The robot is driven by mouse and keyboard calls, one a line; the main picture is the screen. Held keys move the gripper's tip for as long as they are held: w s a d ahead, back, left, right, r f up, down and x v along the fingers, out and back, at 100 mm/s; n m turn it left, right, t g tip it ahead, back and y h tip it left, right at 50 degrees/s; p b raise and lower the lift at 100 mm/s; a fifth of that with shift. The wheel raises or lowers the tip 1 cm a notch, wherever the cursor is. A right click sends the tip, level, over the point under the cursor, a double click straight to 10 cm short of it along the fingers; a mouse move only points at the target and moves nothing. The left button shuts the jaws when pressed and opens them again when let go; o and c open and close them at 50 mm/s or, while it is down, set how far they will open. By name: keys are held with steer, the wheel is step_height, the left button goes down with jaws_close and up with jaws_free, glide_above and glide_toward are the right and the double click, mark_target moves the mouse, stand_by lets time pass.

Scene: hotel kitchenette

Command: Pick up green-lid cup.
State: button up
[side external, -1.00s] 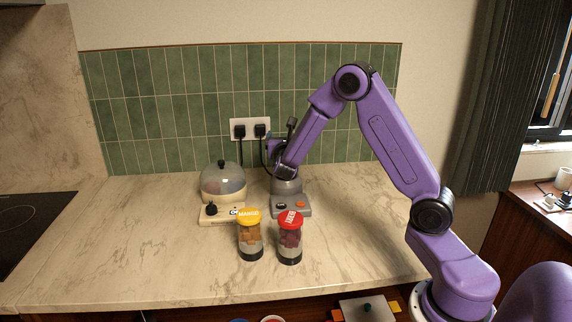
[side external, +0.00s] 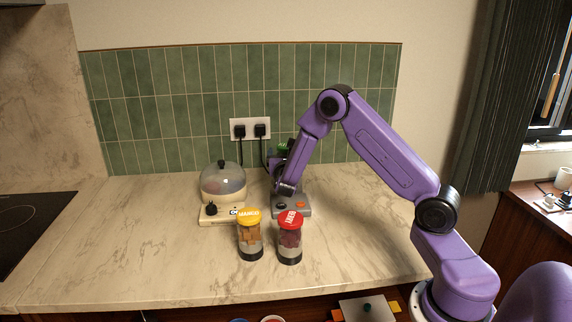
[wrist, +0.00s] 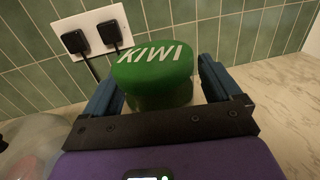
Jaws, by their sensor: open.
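The green-lid cup, marked KIWI, shows in the wrist view (wrist: 155,75) between the two blue fingers of my gripper (wrist: 160,88). The fingers are open, one on each side of the lid, and some space shows beside it. In the side external view only a bit of its green lid (side external: 282,148) shows above my gripper (side external: 279,163). My wrist hides the cup's body and what it stands on, behind or above the grey appliance base (side external: 292,205).
A yellow-lid mango cup (side external: 250,236) and a red-lid cup (side external: 290,238) stand on the counter in front. A cream appliance with a clear dome (side external: 222,187) is at left. A socket plate (side external: 250,129) with two black plugs is on the tiled wall. The counter's right side is clear.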

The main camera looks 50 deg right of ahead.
steer(key=c, duration=1.3)
steer(key=shift+c, duration=0.7)
steer(key=shift+r, duration=0.2)
